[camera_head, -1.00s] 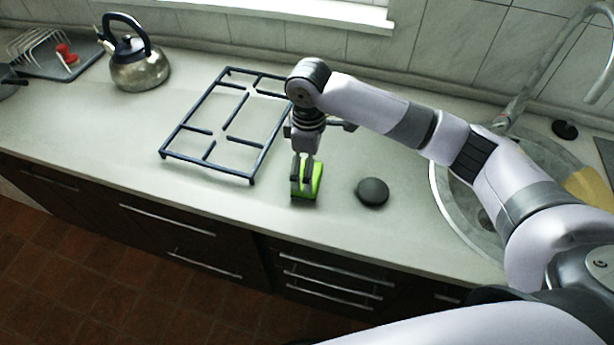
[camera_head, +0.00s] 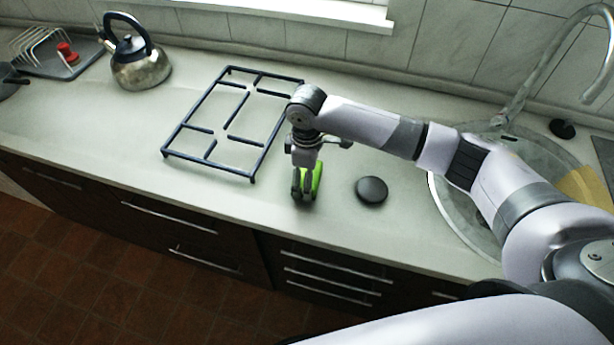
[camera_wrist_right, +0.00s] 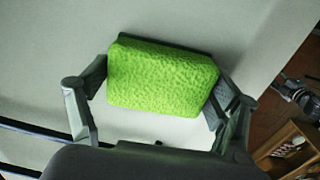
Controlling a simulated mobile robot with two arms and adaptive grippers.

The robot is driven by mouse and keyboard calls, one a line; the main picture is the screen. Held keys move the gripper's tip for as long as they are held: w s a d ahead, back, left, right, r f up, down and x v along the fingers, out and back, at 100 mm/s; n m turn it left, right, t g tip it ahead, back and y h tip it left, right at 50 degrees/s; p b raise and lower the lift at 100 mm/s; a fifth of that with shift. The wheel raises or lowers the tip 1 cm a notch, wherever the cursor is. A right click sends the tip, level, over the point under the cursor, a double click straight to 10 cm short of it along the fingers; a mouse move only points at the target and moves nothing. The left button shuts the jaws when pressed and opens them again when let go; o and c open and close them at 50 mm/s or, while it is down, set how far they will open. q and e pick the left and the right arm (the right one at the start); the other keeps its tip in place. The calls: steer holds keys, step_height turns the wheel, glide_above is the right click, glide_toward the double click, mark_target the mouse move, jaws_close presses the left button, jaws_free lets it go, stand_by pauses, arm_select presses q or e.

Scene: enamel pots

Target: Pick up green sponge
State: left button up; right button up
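The green sponge (camera_head: 316,181) stands on the counter near its front edge, just right of the dark grate. My right gripper (camera_head: 303,188) points down over it, with its fingers reaching down along the sponge. In the right wrist view, the sponge (camera_wrist_right: 162,78) fills the space between the two fingers of the right gripper (camera_wrist_right: 160,95). The fingertips lie close against its left and right ends. I cannot tell whether they press on it. The fingers partly hide the sponge in the head view. My left gripper is not in view.
A dark round object (camera_head: 371,190) lies on the counter just right of the sponge. The dark grate (camera_head: 210,157) lies to the left. A metal kettle (camera_head: 140,68) and a dish rack (camera_head: 42,52) stand farther left. A round sink (camera_head: 437,203) is at the right.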

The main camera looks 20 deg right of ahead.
steer(key=c, duration=0.4)
steer(key=shift+o, duration=0.2)
steer(key=shift+r, duration=0.1)
steer(key=shift+r, duration=0.55)
step_height(320, 180, up, 19)
steer(key=b, duration=0.1)
steer(key=shift+b, duration=0.35)
steer(key=shift+f, duration=0.1)
steer(key=o, duration=0.3)
steer(key=c, duration=0.5)
